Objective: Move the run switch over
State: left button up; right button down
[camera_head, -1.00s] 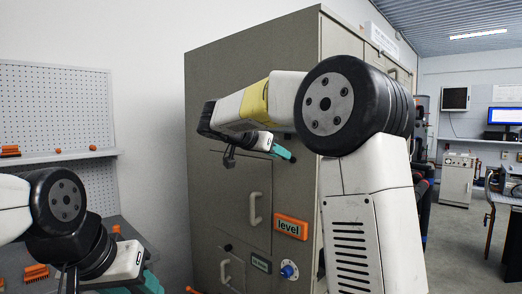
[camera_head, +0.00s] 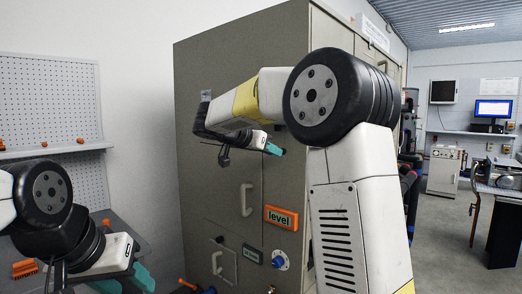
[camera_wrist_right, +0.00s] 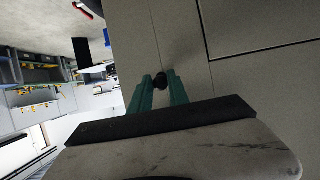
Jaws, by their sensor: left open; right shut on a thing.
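The knob stands out from the grey panel between the fingertips. In the head view the knob is hidden. My left gripper (camera_head: 138,280) is open at the lower left, over the dark bench and away from the cabinet.
The cabinet front has pale handles (camera_head: 247,200), a blue round knob (camera_head: 280,261) and a dark green label (camera_head: 252,254). A pegboard (camera_head: 50,105) and a shelf (camera_head: 55,151) are at the left. My right arm covers the cabinet's right side. Open floor (camera_head: 440,240) lies at the right.

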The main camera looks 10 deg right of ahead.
jog(key=shift+a+f, duration=0.1)
jog(key=shift+f, duration=1.4)
jog(key=shift+w+d+f, duration=0.15)
jog(key=shift+d+f, duration=0.15)
jog(key=shift+f, duration=0.1)
jog(key=c, duration=1.2)
grip_release()
jog(key=shift+o, duration=0.2)
